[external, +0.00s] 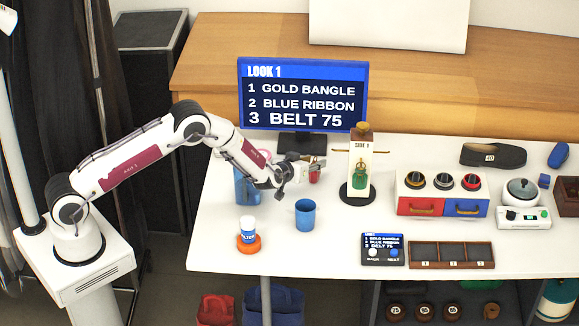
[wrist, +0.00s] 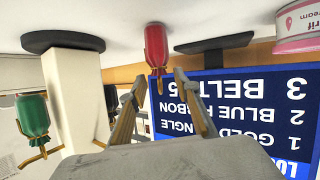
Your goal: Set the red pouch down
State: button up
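The red pouch (wrist: 157,38) is upright with a gold-tied neck; the wrist view is upside down. It appears to stand on the white table, its neck near my fingertips. My gripper (wrist: 160,78) has its two fingers apart, with a gap visible beside the neck. In the external view the red pouch (external: 314,177) shows small just below the fingertips of my gripper (external: 318,163), partly hidden by them. I cannot see its base clearly there.
A stand marked SIDE 1 (external: 360,160) holds a green pouch (external: 360,176) just right of my gripper. The screen (external: 303,95) is behind. A blue cup (external: 305,214) and an orange-based bottle (external: 248,236) stand in front. Table (external: 340,215) between cup and stand is clear.

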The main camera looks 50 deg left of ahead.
jog(key=shift+r, duration=0.15)
jog(key=v, duration=1.2)
dwell(0.3)
dwell(0.4)
jog(key=s+r+m+g+h, duration=0.1)
jog(key=s+r+h, duration=0.3)
jog(key=r, duration=0.9)
jog(key=s+a+r+m+g+h, duration=0.1)
jog(key=s+r+m+g, duration=0.1)
jog(key=s+r, duration=0.85)
jog(key=s+a+g, duration=0.1)
jog(key=s+a, duration=0.2)
jog(key=s, duration=0.8)
jog(key=s+a+m+g+y, duration=0.1)
jog(key=s+a, duration=0.3)
jog(key=s, duration=0.7)
jog(key=s+a+g, duration=0.2)
jog(key=s+a, duration=0.2)
jog(key=s, duration=0.7)
jog(key=shift+r+y, duration=0.15)
jog(key=shift+y, duration=0.15)
